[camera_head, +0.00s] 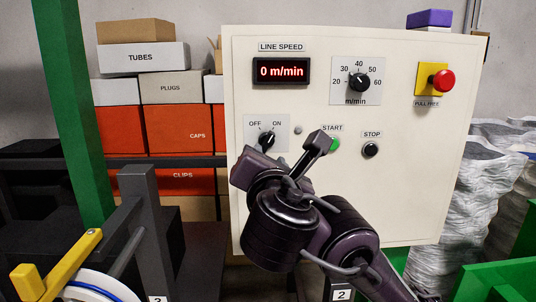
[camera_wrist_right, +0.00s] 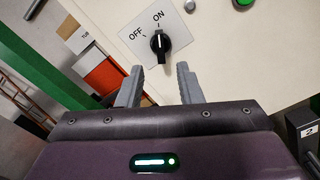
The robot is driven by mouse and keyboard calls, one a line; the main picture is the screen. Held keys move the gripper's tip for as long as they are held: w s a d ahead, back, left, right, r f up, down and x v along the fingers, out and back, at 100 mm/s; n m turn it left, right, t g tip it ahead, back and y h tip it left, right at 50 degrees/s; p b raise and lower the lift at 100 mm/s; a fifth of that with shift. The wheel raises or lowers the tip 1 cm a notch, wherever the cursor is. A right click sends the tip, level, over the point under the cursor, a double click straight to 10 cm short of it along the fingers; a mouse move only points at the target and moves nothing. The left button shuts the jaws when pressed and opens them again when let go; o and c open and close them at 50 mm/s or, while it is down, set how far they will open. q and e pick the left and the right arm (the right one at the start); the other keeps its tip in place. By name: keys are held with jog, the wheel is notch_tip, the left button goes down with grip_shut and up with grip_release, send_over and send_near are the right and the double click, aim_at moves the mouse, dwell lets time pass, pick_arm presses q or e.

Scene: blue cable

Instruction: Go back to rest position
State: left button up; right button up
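My right gripper (camera_head: 288,152) is raised in front of the cream control panel (camera_head: 420,190), just below the black OFF/ON knob (camera_head: 267,140). The right wrist view shows its two grey fingers (camera_wrist_right: 159,82) spread apart with nothing between them. The knob (camera_wrist_right: 160,43) is beyond the fingertips, apart from them, and its white mark points toward ON. My left gripper is not in view.
The panel carries a green START button (camera_head: 334,145), a black STOP button (camera_head: 371,150), a speed dial (camera_head: 359,82), a red emergency button (camera_head: 442,80) and a display (camera_head: 282,71) reading 0 m/min. A green post (camera_head: 72,100) and a blue cable reel (camera_head: 95,291) stand left.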

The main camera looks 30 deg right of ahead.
jog(key=shift+s+a, duration=0.1)
jog(key=shift+s, duration=0.15)
dwell(0.3)
